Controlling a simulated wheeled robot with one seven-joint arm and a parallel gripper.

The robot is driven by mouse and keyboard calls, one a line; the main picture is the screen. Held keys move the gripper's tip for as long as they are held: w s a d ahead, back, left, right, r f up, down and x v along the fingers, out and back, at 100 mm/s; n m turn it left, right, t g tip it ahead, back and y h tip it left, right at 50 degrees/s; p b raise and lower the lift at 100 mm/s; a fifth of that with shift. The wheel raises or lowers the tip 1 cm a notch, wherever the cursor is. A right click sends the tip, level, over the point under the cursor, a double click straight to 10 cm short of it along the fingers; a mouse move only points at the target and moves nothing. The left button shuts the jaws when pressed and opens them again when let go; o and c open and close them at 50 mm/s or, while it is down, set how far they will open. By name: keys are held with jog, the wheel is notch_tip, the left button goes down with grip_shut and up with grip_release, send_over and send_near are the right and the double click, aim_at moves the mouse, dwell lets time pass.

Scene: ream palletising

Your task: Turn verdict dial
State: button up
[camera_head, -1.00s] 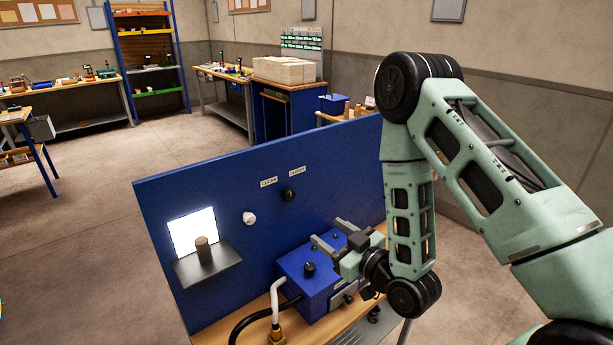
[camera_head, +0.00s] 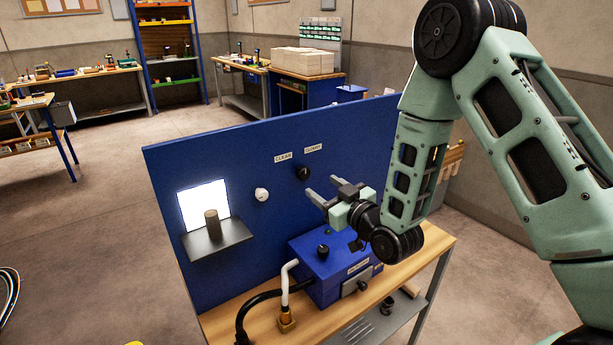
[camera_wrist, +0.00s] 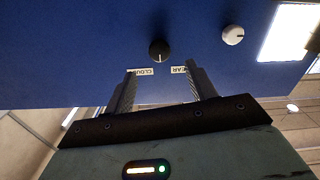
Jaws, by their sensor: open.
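The verdict dial appears to be the black round knob (camera_head: 303,173) on the upright blue panel (camera_head: 215,165), below the labels CLEAR (camera_head: 283,157) and CLOUDY (camera_head: 313,149). My gripper (camera_head: 308,187) is open and empty, its two fingers pointing at the panel close to the dial. In the wrist view the scene is upside down; the black dial (camera_wrist: 159,50) lies just beyond the fingertips, about midway between the two fingers. A gap seems to remain and I see no contact.
A white knob (camera_head: 262,195) is on the panel left of the dial. A bright lit square (camera_head: 203,200) stands behind a dark shelf (camera_head: 225,241) bearing a brown cylinder (camera_head: 211,222). A blue box (camera_head: 325,278) with knobs and hoses sits on the wooden bench (camera_head: 330,322) below my gripper.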

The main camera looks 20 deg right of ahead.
aim_at(305, 174)
jog(key=p+x, duration=0.3)
jog(key=x, duration=0.5)
jog(key=shift+w, duration=0.1)
jog(key=c, duration=1)
